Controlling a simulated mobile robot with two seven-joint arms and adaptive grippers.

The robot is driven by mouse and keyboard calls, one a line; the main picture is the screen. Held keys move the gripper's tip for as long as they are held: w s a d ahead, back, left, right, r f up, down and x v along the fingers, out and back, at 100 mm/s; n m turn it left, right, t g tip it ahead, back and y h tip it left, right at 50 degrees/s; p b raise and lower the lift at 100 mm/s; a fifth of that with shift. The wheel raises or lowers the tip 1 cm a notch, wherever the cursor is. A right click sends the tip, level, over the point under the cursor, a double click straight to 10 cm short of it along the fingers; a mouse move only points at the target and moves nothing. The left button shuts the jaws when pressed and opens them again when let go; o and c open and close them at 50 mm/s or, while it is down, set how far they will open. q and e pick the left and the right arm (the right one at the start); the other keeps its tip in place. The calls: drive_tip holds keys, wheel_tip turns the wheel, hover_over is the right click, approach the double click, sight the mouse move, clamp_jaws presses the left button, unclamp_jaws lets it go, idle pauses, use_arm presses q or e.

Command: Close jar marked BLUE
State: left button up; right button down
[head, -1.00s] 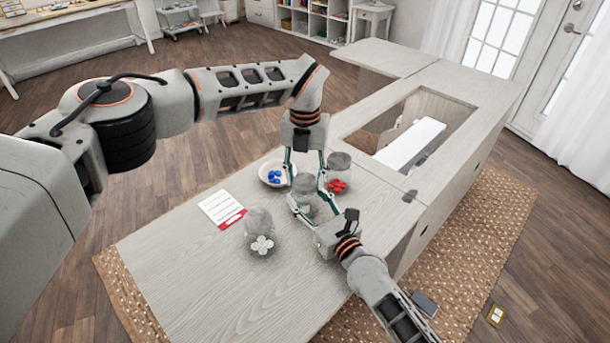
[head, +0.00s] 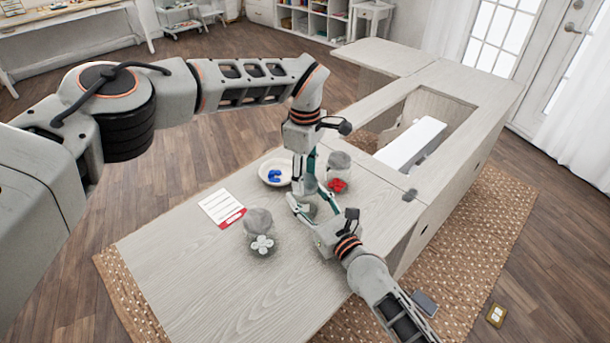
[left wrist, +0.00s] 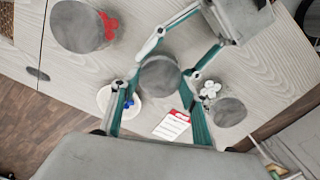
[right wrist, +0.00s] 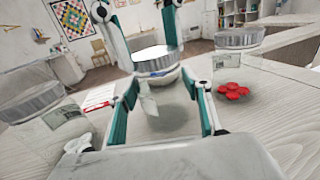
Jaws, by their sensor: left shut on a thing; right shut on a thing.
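A clear jar (right wrist: 168,118) with a pale label stands between the fingers of my right gripper (right wrist: 160,104), which is shut on its body. I cannot read the label. My left gripper (left wrist: 158,80) points down from above and is shut on the round grey lid (left wrist: 160,76) at the jar's top. Whether the lid is seated on the rim is hard to tell. In the head view, the left gripper (head: 305,182) hides most of the jar. A white bowl (head: 264,176) with blue pieces (head: 275,175) sits just behind.
A lidded jar (head: 258,220) with white pieces (head: 262,243) stands left, another (head: 340,162) with red pieces (head: 338,185) right, close to my grippers. A white card with a red strip (head: 222,208) lies left. The cabinet top's (head: 190,275) front left is clear. An opening lies behind right.

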use_arm(q)
drive_tip(key=m, duration=1.4)
drive_tip(key=o, duration=0.7)
drive_tip(key=shift+c, duration=0.2)
drive_tip(key=shift+r, duration=2.25)
drive_tip(key=shift+c, duration=0.3)
